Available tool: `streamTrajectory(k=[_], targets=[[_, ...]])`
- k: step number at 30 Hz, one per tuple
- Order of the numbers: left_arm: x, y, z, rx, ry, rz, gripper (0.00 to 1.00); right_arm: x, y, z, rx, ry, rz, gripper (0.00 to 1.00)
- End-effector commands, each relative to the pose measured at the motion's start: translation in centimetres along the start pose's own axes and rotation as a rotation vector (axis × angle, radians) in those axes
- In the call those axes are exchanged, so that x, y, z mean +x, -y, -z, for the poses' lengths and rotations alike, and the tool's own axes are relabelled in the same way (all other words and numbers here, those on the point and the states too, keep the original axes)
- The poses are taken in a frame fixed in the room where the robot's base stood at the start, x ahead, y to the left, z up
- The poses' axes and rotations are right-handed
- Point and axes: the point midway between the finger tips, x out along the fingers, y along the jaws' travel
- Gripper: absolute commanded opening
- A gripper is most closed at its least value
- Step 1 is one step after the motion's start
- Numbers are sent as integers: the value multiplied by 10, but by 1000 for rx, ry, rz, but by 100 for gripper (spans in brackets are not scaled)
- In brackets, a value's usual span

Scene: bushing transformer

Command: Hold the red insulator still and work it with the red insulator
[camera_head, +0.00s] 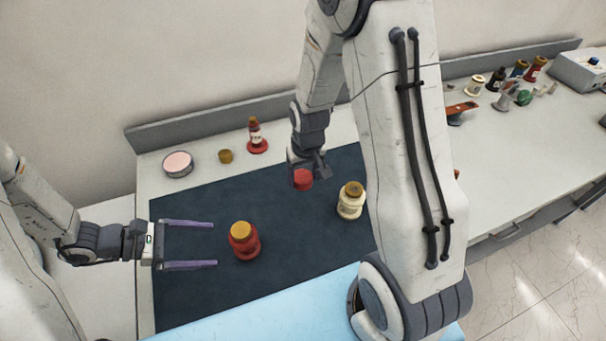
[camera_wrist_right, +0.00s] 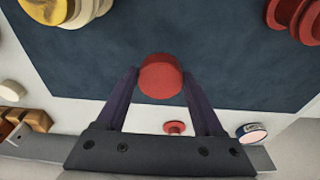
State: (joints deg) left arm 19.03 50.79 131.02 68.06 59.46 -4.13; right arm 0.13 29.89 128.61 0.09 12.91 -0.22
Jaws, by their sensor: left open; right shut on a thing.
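A red insulator (camera_head: 245,247) with a yellow-brown top stands upright on the dark mat, left of its middle. Its ribbed red side also shows at the top right of the right wrist view (camera_wrist_right: 296,18). My left gripper (camera_head: 215,244) is open just left of this insulator; its purple fingers point at it, with the insulator just beyond the tips. My right gripper (camera_head: 304,170) is shut on a second red insulator piece (camera_head: 303,181), held over the mat's back part. In the right wrist view this piece (camera_wrist_right: 160,76) shows a plain round red end between the fingertips; the rest is hidden.
A cream insulator (camera_head: 351,202) stands right on the dark mat (camera_head: 290,235). Behind the mat are a round pink-topped tin (camera_head: 177,164), a small brass cap (camera_head: 226,156) and a red-based bottle-like part (camera_head: 256,137). My right arm hides part of the bench.

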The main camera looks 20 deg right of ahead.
Motion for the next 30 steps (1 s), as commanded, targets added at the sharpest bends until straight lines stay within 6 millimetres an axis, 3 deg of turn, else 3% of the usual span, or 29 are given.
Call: streamTrajectory(k=[3, 8, 21, 30], targets=[[-1, -4, 12, -60, 17, -49, 100, 1, 0, 0, 0, 0, 0, 18], [7, -6, 16, -75, 22, -61, 100, 7, 0, -1, 0, 0, 0, 18], [70, -9, 17, -68, 20, -56, 100, 42, 0, -6, 0, 0, 0, 18], [96, -11, 14, -70, 20, -58, 100, 58, 0, -9, 1, 0, 0, 18]])
